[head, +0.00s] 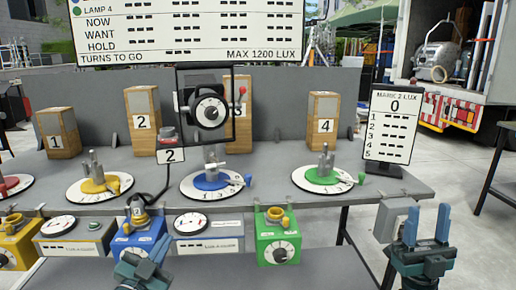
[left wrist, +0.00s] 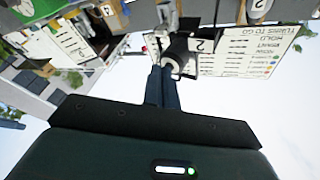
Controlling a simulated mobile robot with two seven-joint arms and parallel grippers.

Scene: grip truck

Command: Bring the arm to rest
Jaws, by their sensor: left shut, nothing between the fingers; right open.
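My left gripper (head: 141,268) is low in the head view, in front of the blue box, and its fingers are hard to make out there. In the left wrist view its dark blue fingers (left wrist: 163,86) are together with nothing between them. That view is upside down. My right gripper (head: 427,228) is at the lower right of the head view, its two blue fingers pointing up and apart, empty. Neither gripper is seen holding anything.
A grey table (head: 265,170) carries dials with yellow, blue and green discs. A black-framed lamp (head: 208,108) stands over it. Below are a blue box (head: 150,240) and a green box (head: 278,240). A score board (head: 392,125) stands at the right end.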

